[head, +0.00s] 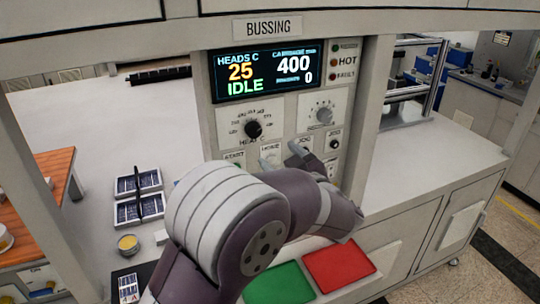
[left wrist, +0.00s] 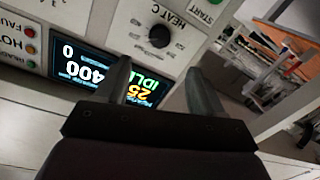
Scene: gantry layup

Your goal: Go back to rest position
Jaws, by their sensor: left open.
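My left gripper (head: 303,156) is in front of the lower part of the control panel (head: 284,182), and my own forearm and wrist hide part of the panel's lower edge. In the left wrist view its two fingers (left wrist: 160,80) stand apart with nothing between them. Behind the fingers that view shows the display (left wrist: 75,70) and the black heat knob (left wrist: 159,36) upside down. The display reads 25, 400, 0 and IDLE. I cannot tell whether a finger touches the panel. My right gripper is in neither view.
A green pad (head: 280,284) and a red pad (head: 339,266) lie below the panel. Dark cell trays (head: 138,208) and a yellow-topped cup (head: 128,243) stand on the white table at left. Frame posts flank the panel. The right counter (head: 425,160) has free room.

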